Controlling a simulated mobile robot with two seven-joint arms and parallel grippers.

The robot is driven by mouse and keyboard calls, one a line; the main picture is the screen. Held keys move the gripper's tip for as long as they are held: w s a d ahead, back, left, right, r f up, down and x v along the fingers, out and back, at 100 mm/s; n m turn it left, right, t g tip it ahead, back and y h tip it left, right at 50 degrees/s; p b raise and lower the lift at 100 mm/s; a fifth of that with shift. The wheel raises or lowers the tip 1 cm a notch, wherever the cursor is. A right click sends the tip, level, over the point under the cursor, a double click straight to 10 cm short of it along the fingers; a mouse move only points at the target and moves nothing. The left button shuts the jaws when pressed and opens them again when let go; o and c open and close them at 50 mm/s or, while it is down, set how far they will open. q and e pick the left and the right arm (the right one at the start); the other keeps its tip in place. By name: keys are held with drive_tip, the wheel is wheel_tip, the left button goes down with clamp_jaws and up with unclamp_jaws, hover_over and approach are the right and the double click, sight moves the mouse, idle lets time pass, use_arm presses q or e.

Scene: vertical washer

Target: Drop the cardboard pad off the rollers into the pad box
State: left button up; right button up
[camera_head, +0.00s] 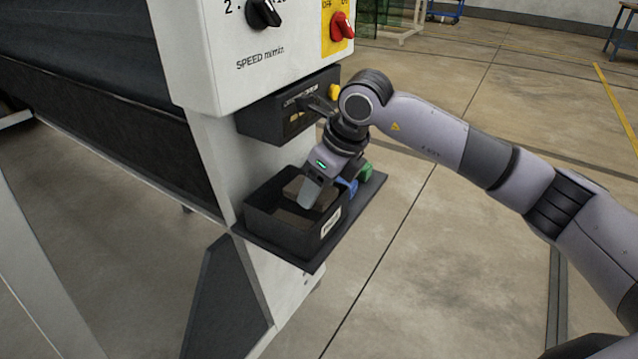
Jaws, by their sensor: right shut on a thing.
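The pad box (290,240) is a small dark open bin with a white label, standing on a dark shelf on the machine's side. My right gripper (313,200) points down into it from above. It is shut on a brown cardboard pad (293,187), which shows at the box's opening, partly hidden by the fingers. More brown material shows lower inside the box; I cannot tell whether it is another pad or the box's floor. My left gripper is not in view. The rollers cannot be made out.
The white machine panel (240,85) with a black knob and a red switch (342,27) rises behind the box. A dark slotted unit (285,110) juts out above it. Blue (349,186) and green (366,172) items sit beside the box.

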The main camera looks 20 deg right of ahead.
drive_tip(key=shift+f+b, duration=0.3)
drive_tip(key=shift+f, duration=0.2)
drive_tip(key=o, duration=1.1)
drive_tip(key=shift+r, duration=0.1)
drive_tip(key=shift+r+p, duration=0.3)
drive_tip(key=shift+p, duration=0.05)
drive_tip(key=p+v, duration=0.1)
drive_tip(key=v, duration=1.1)
drive_tip(key=shift+r, duration=0.2)
